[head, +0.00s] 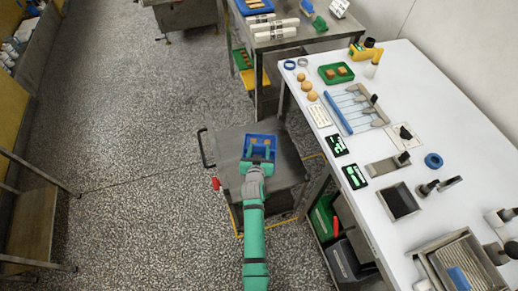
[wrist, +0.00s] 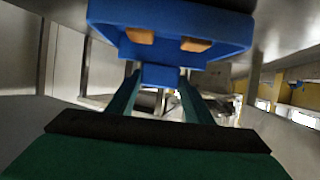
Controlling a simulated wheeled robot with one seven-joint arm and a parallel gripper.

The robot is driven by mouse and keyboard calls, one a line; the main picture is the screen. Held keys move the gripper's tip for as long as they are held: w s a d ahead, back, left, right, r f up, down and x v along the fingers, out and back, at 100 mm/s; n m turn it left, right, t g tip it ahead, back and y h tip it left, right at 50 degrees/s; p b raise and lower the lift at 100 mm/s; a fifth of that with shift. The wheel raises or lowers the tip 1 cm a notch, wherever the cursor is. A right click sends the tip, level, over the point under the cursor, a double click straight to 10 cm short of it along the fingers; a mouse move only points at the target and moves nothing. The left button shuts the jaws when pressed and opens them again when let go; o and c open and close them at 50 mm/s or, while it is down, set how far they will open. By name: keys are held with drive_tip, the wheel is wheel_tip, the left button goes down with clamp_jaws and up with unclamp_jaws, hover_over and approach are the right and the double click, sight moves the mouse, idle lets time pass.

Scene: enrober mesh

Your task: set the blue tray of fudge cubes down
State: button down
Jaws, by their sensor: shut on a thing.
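The blue tray (head: 262,139) is in my gripper (head: 259,163), over the grey top of a low metal cart (head: 229,143) in the head view. Brown fudge cubes show in the tray. In the wrist view the blue tray (wrist: 170,18) fills the upper middle, with two tan cubes (wrist: 196,45) visible in it. The fingers of my gripper (wrist: 160,90) close on a blue part at the tray's near side. Whether the tray's underside touches the cart top cannot be told.
The cart has a black handle (head: 206,148) and a red knob (head: 216,183) at its left. A long white table (head: 400,120) with tools, a green tray (head: 336,73) and dark signs stands to the right. Another metal table (head: 290,38) stands behind.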

drive_tip(key=c, duration=0.9)
unclamp_jaws()
drive_tip(key=shift+f, duration=0.1)
